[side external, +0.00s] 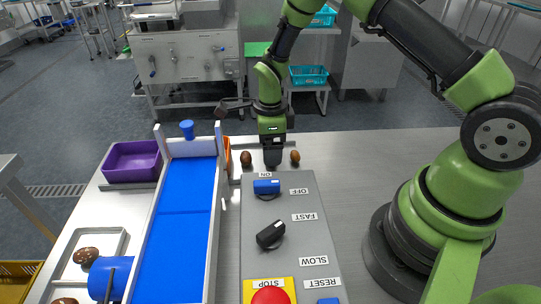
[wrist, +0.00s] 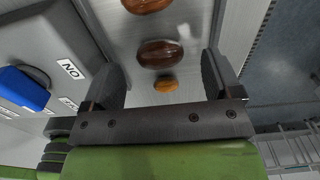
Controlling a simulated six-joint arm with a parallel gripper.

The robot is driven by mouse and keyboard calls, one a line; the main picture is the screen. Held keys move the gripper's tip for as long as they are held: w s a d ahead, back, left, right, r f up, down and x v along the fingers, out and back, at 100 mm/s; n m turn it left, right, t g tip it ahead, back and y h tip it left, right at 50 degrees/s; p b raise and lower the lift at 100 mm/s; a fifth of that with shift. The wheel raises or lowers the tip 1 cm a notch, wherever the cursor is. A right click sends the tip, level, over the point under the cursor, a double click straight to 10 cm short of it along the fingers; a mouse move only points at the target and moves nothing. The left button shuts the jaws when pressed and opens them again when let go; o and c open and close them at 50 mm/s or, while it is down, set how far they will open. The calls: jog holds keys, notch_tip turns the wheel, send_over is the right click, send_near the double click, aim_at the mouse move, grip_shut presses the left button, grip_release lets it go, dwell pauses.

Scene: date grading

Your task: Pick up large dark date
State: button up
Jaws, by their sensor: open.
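In the wrist view, a large dark brown, glossy date (wrist: 160,53) lies on the grey surface between the two spread fingers of my gripper (wrist: 162,68). A small orange-brown date (wrist: 166,84) lies closer to the palm. Another brown date (wrist: 147,5) is cut off by the top edge. In the side view, my gripper (side external: 273,163) points down at the far end of the control panel, with a dark date (side external: 246,159) to its left and a smaller, lighter one (side external: 295,157) to its right. The middle date is hidden there behind the gripper.
The grey control panel (side external: 283,215) with switches and a red button (side external: 270,296) stands close in front of the gripper. A blue conveyor belt (side external: 183,235) with raised sides runs left of it. A purple bin (side external: 132,163) is farther left.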

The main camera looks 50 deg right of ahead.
notch_tip(320, 180, down, 2)
jog(key=shift+f, duration=0.25)
jog(key=c, duration=0.8)
